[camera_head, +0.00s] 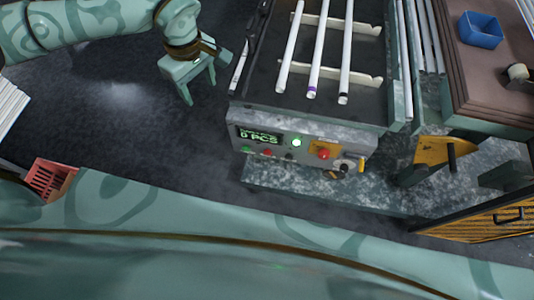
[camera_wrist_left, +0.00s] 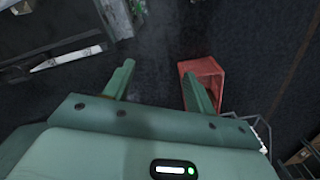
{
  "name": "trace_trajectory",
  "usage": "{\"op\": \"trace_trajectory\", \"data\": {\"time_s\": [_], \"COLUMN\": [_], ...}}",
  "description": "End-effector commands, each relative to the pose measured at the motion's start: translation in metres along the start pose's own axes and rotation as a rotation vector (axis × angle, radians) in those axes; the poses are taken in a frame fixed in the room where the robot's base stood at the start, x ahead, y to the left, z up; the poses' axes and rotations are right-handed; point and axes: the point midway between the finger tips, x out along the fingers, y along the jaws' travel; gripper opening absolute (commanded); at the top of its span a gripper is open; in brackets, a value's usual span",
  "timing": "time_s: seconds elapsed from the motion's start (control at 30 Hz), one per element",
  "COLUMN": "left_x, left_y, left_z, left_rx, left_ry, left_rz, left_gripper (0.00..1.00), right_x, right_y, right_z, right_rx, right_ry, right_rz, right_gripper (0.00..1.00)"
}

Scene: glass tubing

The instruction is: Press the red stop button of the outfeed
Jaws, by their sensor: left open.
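The red stop button (camera_head: 323,154) sits on a yellow plate on the front panel of the outfeed (camera_head: 300,128). The panel also has a green-lit display reading "0 PCS" (camera_head: 259,136) and a lit round green-white button (camera_head: 297,142). My left gripper (camera_head: 199,90) is open and empty, to the left of the outfeed and apart from the button. In the left wrist view its two fingers (camera_wrist_left: 160,85) stand apart over dark floor. The stop button is not clearly visible in the wrist view. My right gripper is out of view.
Glass tubes (camera_head: 318,50) lie on the outfeed's rack. A red crate (camera_head: 50,179) stands on the floor at the left, and a red bin (camera_wrist_left: 203,80) shows in the wrist view. A blue tray (camera_head: 480,30) sits on a brown bench at right. Floor left of the outfeed is clear.

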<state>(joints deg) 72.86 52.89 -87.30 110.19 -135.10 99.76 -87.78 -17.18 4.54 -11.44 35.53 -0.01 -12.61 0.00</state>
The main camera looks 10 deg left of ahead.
Motion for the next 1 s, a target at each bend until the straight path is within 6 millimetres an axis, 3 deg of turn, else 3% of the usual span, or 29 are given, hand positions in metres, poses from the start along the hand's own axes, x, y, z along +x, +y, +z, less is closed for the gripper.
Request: {"op": "trace_trajectory", "data": {"time_s": [0.03,0.2,1.0], "left_x": [0.0,0.0,0.0], "left_y": [0.0,0.0,0.0], "left_z": [0.0,0.0,0.0], "left_rx": [0.0,0.0,0.0], "left_ry": [0.0,0.0,0.0], "left_rz": [0.0,0.0,0.0], "left_gripper": [0.48,0.0,0.0], "right_x": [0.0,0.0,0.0], "right_y": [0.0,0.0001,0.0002], "right_z": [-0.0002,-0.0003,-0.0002], "right_rx": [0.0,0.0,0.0], "right_ry": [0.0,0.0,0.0], "right_rz": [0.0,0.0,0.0], "right_gripper": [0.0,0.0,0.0]}}
